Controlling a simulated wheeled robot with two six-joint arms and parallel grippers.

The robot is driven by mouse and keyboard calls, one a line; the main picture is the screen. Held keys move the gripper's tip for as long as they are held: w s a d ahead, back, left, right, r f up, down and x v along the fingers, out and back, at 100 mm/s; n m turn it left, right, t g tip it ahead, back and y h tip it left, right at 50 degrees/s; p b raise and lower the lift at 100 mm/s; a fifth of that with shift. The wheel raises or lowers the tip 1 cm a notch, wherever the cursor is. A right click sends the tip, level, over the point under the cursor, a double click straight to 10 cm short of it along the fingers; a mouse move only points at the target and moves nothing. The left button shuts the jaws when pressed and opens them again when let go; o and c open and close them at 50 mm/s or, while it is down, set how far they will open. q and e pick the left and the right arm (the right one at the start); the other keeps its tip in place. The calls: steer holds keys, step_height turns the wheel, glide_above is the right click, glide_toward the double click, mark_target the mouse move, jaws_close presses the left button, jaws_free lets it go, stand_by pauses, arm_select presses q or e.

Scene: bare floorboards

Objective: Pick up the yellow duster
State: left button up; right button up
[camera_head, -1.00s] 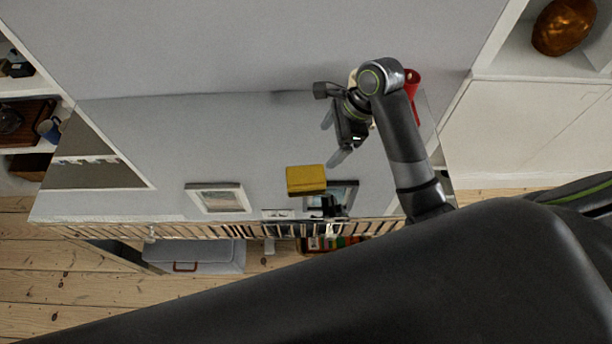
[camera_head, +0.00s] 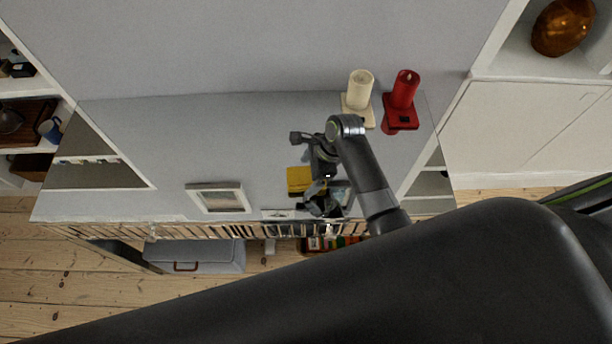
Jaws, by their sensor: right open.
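The yellow duster (camera_head: 297,180) is a small block-like yellow thing on the grey shelf top, left of the picture frames' dark one. My right gripper (camera_head: 311,180) is open, just at the right side of the duster, and covers part of its right edge. I cannot tell whether a finger touches the duster or whether the duster lies between the fingers. My left gripper is not in view.
A white picture frame (camera_head: 218,197) lies left of the duster. A slatted rail (camera_head: 200,231) runs along the front edge. The shelf's left part is clear.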

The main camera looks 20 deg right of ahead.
mark_target(307, 176)
steer(key=shift+x, duration=0.8)
steer(key=shift+f, duration=0.1)
steer(key=c, duration=1.1)
steer(key=shift+o, duration=0.2)
step_height(307, 176, up, 10)
